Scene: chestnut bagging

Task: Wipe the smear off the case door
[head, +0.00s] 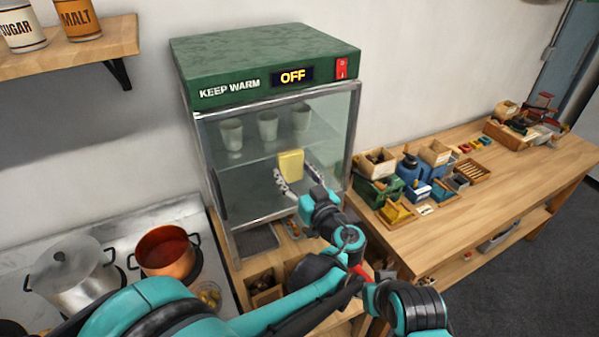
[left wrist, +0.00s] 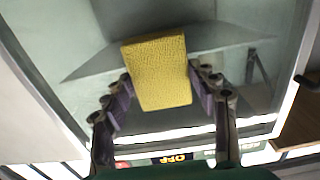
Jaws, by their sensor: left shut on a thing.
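The warming case (head: 265,65) has a green top, an "OFF" display and a clear glass door (head: 245,190) in a metal frame. The door looks shut. My left gripper (head: 293,174) is shut on a yellow sponge (head: 290,161) and holds it in front of the door glass, right of its middle. I cannot tell whether the sponge touches the glass. In the left wrist view the sponge (left wrist: 160,72) sits between both fingers, with the glass behind it. I cannot make out the smear; the sponge and gripper hide part of the door. My right gripper is not in view.
A wooden table (head: 475,215) at right carries boxes and small items. A shelf (head: 60,57) with jars hangs at upper left. Inside the case stand several pale cups (head: 268,126).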

